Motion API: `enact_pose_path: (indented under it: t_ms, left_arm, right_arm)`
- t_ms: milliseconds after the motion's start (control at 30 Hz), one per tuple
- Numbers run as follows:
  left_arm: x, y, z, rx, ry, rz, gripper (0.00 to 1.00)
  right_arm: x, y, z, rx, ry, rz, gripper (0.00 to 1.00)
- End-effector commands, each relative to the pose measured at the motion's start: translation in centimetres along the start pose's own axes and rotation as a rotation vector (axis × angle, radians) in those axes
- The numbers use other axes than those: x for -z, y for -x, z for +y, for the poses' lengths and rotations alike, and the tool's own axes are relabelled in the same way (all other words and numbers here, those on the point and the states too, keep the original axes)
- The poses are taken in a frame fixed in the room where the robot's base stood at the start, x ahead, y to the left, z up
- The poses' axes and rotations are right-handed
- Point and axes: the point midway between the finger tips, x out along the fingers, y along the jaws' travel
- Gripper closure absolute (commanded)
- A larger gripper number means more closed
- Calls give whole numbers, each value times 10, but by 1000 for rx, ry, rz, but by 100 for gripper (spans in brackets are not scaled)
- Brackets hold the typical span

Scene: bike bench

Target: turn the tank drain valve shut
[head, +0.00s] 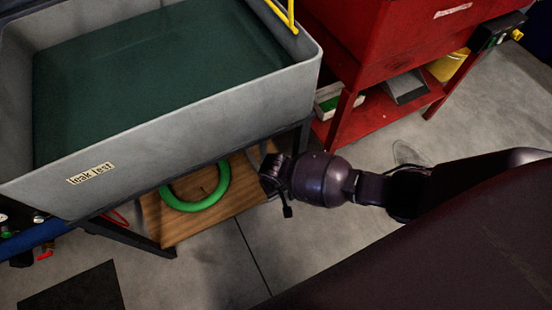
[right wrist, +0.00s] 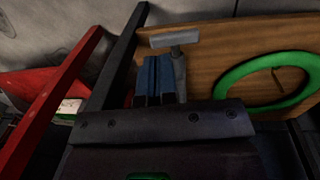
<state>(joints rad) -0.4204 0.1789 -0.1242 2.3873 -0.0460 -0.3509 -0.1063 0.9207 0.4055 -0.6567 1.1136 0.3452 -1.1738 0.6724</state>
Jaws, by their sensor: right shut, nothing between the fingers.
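The grey tank (head: 180,120) with a "leak test" label and dark green water stands at the upper left of the head view. A grey T-shaped handle on a stem, apparently the drain valve (right wrist: 176,39), shows in the right wrist view just beyond and right of my fingertips. My right gripper (right wrist: 156,78) is shut and empty, its bluish fingers together beside the stem. I cannot tell whether they touch it. In the head view my right gripper (head: 271,174) is at the tank stand's right end, below the rim. The valve is not clearly visible there. My left gripper is not in view.
A wooden shelf (head: 235,199) under the tank carries a green ring (head: 213,197). Dark stand legs (right wrist: 122,55) are close to my right gripper. A red cabinet (head: 385,45) with a lower shelf stands to the right. Grey floor (head: 200,265) is open in front.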

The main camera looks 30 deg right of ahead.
Motion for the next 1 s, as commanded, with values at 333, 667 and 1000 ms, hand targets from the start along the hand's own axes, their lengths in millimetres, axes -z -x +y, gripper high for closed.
enact_pose_path:
  t_ms: [333,667,1000]
  left_arm:
    - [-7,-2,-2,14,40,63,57]
    - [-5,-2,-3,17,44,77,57]
    - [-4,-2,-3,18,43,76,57]
  right_arm:
    - [-2,-41,0,1,0,-3,100]
    - [1,-41,0,1,-1,2,100]
    - [0,-51,2,1,-2,0,100]
